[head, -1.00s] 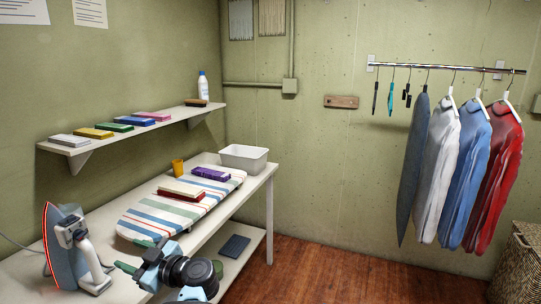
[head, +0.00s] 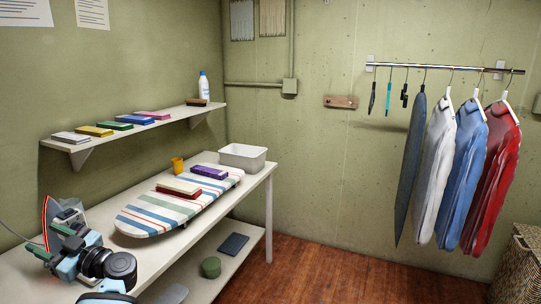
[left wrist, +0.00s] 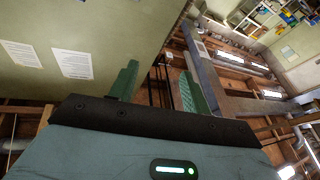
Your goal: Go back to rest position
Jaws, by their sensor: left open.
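My left gripper (head: 50,247) is at the lower left of the head view, in front of the iron (head: 66,217), hiding much of it. The iron stands on end at the left of the white table (head: 28,283), its soleplate edge glowing red. In the left wrist view the two green fingers of my left gripper (left wrist: 160,90) stand apart with nothing between them. That view looks up past the wall with papers to the wooden ceiling beams. My right gripper does not show.
Shirts (head: 435,180) hang from a rail at right. The floor (head: 330,270) between is clear.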

